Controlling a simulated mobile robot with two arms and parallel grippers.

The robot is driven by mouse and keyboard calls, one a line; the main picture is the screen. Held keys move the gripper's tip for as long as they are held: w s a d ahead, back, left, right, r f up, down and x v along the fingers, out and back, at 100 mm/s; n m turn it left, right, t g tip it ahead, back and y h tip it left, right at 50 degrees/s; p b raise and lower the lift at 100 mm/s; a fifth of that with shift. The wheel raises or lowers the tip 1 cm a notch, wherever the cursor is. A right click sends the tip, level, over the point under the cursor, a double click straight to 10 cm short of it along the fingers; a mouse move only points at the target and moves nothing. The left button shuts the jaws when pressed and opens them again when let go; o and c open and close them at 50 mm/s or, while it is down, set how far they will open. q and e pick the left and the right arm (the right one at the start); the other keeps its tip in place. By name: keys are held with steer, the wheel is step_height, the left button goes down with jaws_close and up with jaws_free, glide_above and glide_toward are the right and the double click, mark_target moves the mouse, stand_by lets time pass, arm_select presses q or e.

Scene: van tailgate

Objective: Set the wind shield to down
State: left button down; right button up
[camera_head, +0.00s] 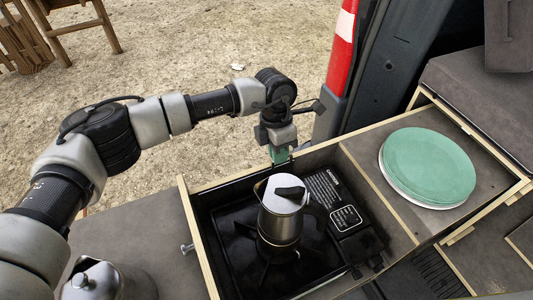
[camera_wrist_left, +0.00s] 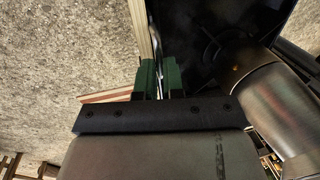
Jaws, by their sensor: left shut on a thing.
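My left gripper (camera_head: 279,153) is at the far edge of the stove box, pointing down, its green fingers closed on a thin upright edge there. That edge is taken as the wind shield, but its shape is mostly hidden by the fingers. In the left wrist view the green fingers (camera_wrist_left: 161,78) are close together beside a pale wooden edge (camera_wrist_left: 139,22), with the dark stove tray to the right. The black stove (camera_head: 245,262) sits in the wooden-edged box, with a steel moka pot (camera_head: 281,222) on its burner. My right gripper is not in view.
The moka pot stands close to the gripper and shows large in the left wrist view (camera_wrist_left: 285,100). Green and white plates (camera_head: 429,165) lie on the counter at right. A second steel pot (camera_head: 100,282) stands at lower left. A red-and-white post (camera_head: 342,50) is behind.

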arm_select(q)
steer(key=shift+a+f, duration=0.1)
steer(key=shift+f, duration=0.15)
steer(key=c, duration=1.2)
jaws_free()
steer(key=shift+c, duration=0.2)
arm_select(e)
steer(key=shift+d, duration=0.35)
arm_select(q)
step_height(320, 180, up, 11)
steer(key=w+b, duration=0.2)
steer(key=shift+a+f+b, duration=0.2)
steer(key=shift+a+b, duration=0.15)
steer(key=shift+b, duration=0.05)
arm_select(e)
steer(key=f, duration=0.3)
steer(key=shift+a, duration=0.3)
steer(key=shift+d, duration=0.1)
